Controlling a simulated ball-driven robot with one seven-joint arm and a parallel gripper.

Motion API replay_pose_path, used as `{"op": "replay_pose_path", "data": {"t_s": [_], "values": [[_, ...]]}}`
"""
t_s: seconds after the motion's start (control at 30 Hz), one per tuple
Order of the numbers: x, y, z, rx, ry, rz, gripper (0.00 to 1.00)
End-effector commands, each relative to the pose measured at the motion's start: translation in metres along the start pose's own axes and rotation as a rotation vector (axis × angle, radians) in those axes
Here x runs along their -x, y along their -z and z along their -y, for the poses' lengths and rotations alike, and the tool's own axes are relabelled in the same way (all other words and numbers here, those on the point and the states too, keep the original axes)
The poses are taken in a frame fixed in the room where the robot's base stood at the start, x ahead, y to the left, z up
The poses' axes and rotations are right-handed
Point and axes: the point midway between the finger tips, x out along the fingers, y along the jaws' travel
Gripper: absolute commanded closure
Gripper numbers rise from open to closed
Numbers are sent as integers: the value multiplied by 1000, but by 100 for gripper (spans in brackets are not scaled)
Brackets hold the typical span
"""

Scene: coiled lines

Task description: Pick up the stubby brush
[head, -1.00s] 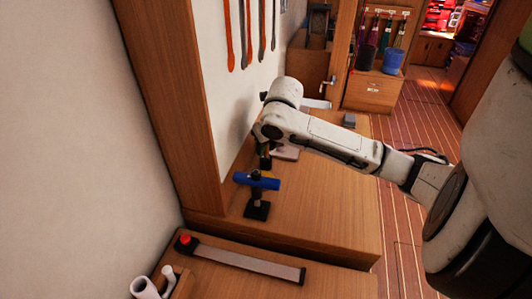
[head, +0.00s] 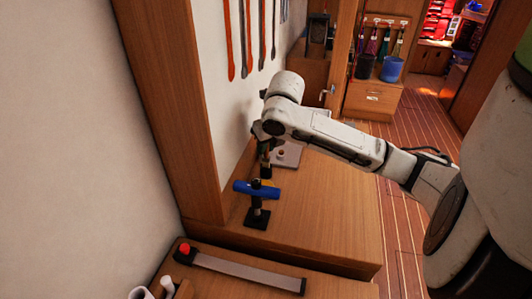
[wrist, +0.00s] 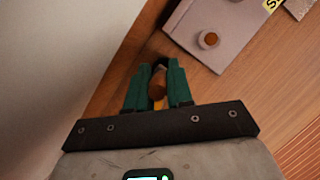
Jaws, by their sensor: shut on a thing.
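My gripper (wrist: 158,74) has green fingers, shut on a brown, rounded piece with a yellow part below it in the wrist view. This appears to be the stubby brush (wrist: 157,89); most of it is hidden between the fingers. In the head view my gripper (head: 264,158) points down over the wooden bench, close to the wall and just behind a blue crossbar tool. I cannot tell how far the brush is above the bench.
The blue crossbar tool (head: 258,190) stands on a black base, close in front of my gripper. A grey plate with a round knob (wrist: 208,40) lies beyond the gripper. A long grey bar with a red knob (head: 245,268) lies nearer. The bench's right side is clear.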

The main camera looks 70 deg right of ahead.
Motion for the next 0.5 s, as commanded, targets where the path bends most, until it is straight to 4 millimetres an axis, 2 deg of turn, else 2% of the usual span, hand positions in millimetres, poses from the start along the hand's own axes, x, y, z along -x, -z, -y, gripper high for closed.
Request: {"op": "replay_pose_path", "data": {"t_s": [0.37,0.5], "values": [[76,24,19,0,2,4,100],[97,46,29,-2,1,4,100]]}}
